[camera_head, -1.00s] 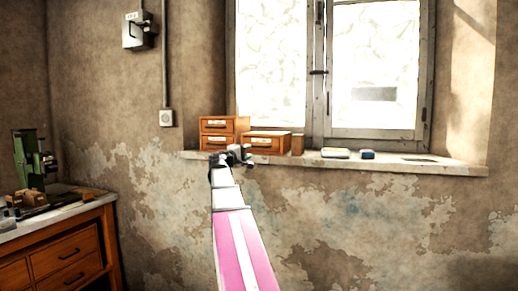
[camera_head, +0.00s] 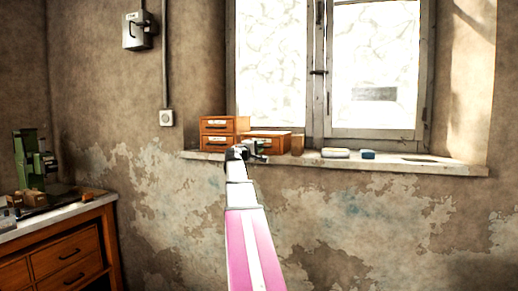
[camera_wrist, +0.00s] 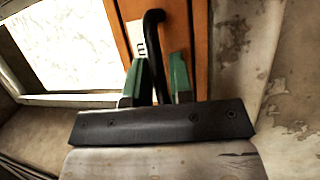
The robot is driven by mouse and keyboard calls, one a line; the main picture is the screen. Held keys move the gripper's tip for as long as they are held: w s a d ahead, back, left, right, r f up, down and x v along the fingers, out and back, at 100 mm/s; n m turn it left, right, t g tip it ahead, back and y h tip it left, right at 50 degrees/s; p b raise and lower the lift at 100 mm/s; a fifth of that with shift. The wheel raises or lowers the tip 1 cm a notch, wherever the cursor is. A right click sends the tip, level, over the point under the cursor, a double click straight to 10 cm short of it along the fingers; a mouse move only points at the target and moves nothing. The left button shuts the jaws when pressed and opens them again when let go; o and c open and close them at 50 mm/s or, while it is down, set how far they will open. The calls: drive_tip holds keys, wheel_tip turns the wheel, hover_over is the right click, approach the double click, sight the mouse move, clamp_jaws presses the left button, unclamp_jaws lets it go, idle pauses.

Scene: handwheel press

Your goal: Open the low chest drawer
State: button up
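The low chest (camera_head: 280,143) is a small orange-brown wooden box on the window sill, right of the taller chest. My gripper (camera_head: 262,146) is in front of it and hides much of its front. In the wrist view, the drawer front (camera_wrist: 203,40) has a white label and a curved black handle (camera_wrist: 152,35). The green fingers of my gripper (camera_wrist: 159,75) stand apart on either side of the handle. The handle's lower end is hidden behind the gripper's dark body. I cannot tell whether either finger touches it. The drawer looks shut.
A taller two-drawer chest (camera_head: 218,128) stands close on the left. A small wooden block (camera_head: 297,146), a pale item (camera_head: 335,153) and a blue item (camera_head: 368,155) are along the sill (camera_head: 430,165). A workbench (camera_head: 60,225) is at the lower left.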

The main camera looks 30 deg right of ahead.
clamp_jaws()
drive_tip(key=s+a, duration=0.9)
drive_tip(key=a, duration=0.1)
drive_tip(key=shift+a, duration=0.25)
drive_tip(key=shift+o, duration=2.2)
unclamp_jaws()
drive_tip(key=v, duration=1)
drive_tip(key=shift+a, duration=0.35)
